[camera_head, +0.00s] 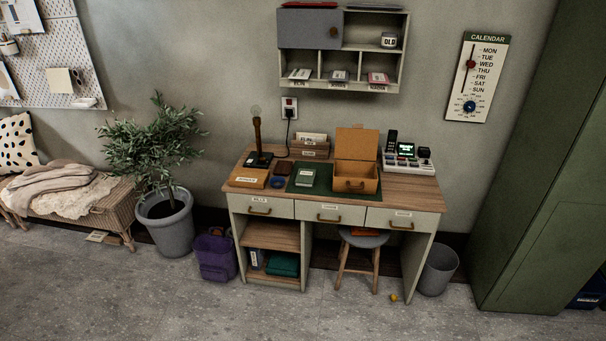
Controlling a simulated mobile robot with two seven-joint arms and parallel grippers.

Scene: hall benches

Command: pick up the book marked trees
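No cover reading "trees" is legible at this size. A grey-green book-like item (305,177) with a pale label lies on the green desk mat (330,191). A dark brown item (284,168), perhaps a small book, lies to its left. A white-labelled upright item (255,259), perhaps a book, stands in the lower left desk cubby beside a folded dark green thing (284,265). A flat pale item (97,236) lies on the floor under the bench. Neither of my grippers is in view.
The desk (270,232) stands against the wall, with an open wooden box (356,184) on it. A stool (361,242) is under it. A purple backpack (215,256), potted plant (171,236), bin (438,268) and green cabinet (535,190) flank it. The floor in front is mostly clear.

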